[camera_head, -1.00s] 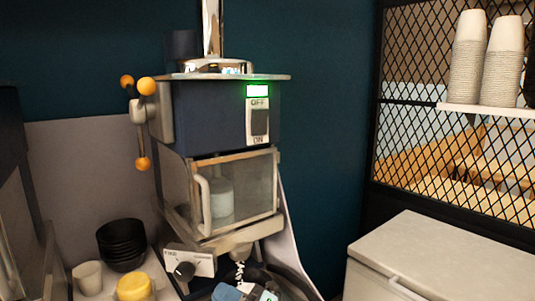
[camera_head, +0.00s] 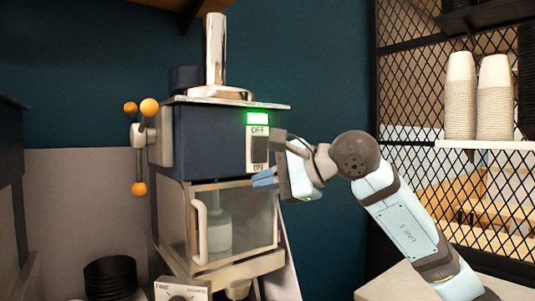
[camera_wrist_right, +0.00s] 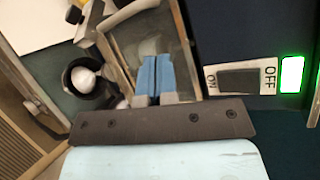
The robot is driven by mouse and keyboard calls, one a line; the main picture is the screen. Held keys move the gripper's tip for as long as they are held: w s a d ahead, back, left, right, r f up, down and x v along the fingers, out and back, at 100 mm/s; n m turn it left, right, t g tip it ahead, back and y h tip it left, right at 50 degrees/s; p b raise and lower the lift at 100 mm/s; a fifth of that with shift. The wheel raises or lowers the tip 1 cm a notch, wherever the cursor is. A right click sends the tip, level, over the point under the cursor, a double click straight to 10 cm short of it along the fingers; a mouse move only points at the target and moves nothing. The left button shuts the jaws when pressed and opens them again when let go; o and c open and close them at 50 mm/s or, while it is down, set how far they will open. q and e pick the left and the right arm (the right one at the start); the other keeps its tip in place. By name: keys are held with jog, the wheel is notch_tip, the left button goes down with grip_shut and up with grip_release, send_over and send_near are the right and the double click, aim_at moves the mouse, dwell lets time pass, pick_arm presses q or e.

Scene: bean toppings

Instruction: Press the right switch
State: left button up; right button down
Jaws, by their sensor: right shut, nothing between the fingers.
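The right switch is a dark rocker (camera_head: 259,149) on a white plate marked OFF above and ON below, on the front of the dark blue machine (camera_head: 208,140). In the right wrist view the switch (camera_wrist_right: 238,82) appears sideways, right of my fingers. A green display (camera_head: 257,118) is lit above it. My right gripper (camera_head: 263,180) has its blue fingers shut and empty, near the machine front just below the ON end. In the right wrist view the closed fingers (camera_wrist_right: 155,76) lie over the glass door area, apart from the switch. My left gripper is out of view.
A clear-fronted door with a white handle (camera_head: 200,228) is below the switch. A lever with orange knobs (camera_head: 149,107) is on the machine's left side. Black bowls (camera_head: 109,278) stand lower left. Stacked cups (camera_head: 460,95) sit on a shelf at right.

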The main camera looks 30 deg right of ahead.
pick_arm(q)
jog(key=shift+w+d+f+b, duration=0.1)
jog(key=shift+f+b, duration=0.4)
pick_arm(e)
jog(key=s+d+r+m+t+h, duration=0.1)
jog(key=s+d+r+t+h, duration=0.2)
jog(key=d+r+h, duration=0.3)
jog(key=shift+s+d+r+t, duration=0.4)
jog(key=shift+d+r, duration=0.55)
jog(key=shift+d, duration=0.05)
pick_arm(q)
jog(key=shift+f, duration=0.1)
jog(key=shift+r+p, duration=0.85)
jog(key=shift+p, duration=0.4)
pick_arm(e)
send_near(260, 144)
jog(key=w, duration=0.4)
jog(key=w+f, duration=0.1)
jog(key=w, duration=0.2)
jog(key=shift+a+f, duration=0.1)
jog(key=shift+a, duration=0.2)
